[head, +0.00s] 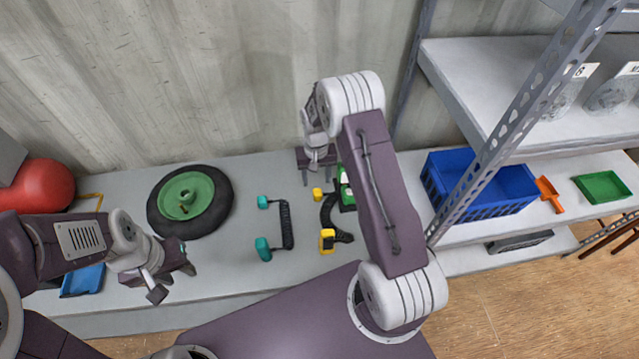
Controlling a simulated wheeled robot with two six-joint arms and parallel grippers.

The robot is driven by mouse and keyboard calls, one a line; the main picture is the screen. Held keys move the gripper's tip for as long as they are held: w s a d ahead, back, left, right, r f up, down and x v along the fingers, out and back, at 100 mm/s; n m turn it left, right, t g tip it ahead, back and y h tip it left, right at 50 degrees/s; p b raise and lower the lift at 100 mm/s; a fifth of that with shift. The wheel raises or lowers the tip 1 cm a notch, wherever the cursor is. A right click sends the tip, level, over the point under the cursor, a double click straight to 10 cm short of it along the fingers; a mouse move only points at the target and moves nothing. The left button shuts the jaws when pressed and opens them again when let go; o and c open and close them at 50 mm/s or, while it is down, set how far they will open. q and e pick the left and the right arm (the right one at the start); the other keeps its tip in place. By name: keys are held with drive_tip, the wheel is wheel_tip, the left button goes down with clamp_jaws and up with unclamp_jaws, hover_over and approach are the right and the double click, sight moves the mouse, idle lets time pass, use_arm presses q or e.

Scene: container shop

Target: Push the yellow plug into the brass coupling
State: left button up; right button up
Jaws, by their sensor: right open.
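Two yellow connector ends lie on the grey bench, joined by a black cable. The larger yellow end (327,241) is nearer me, and the smaller yellow end (317,193) is further back. I cannot tell which is the yellow plug. I cannot make out a brass coupling. My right gripper (313,174) is open and points down over the bench, just behind the smaller yellow end, with nothing visible in it. My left gripper (191,269) is above the bench's front left part, away from the yellow ends.
A teal-ended coiled cable (287,225) lies left of the yellow ends. A wheel with a green hub (190,196) lies further left. A green object (346,190) is partly behind my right arm. A blue crate (478,208) and shelf post (510,100) stand right.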

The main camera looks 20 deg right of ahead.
sight(317, 192)
drive_tip(key=shift+s+a+r, duration=0.25)
drive_tip(key=shift+s+r, duration=0.05)
drive_tip(key=shift+s, duration=0.15)
drive_tip(key=shift+w+d+f, duration=0.25)
drive_tip(key=shift+d+f, duration=0.05)
drive_tip(key=shift+f, duration=0.1)
wheel_tip(317, 192, down, 3)
drive_tip(key=shift+s+a+r+p, duration=0.1)
drive_tip(key=shift+p, duration=0.4)
use_arm(q)
drive_tip(key=shift+s+a+r, duration=0.1)
drive_tip(key=shift+s+r, duration=0.05)
drive_tip(key=shift+r, duration=0.55)
use_arm(e)
drive_tip(key=shift+f, duration=0.3)
drive_tip(key=shift+f, duration=0.35)
wheel_tip(317, 192, down, 4)
drive_tip(key=shift+r+p, duration=0.1)
drive_tip(key=shift+p, duration=0.65)
drive_tip(key=shift+f, duration=0.4)
use_arm(q)
drive_tip(key=shift+r, duration=0.75)
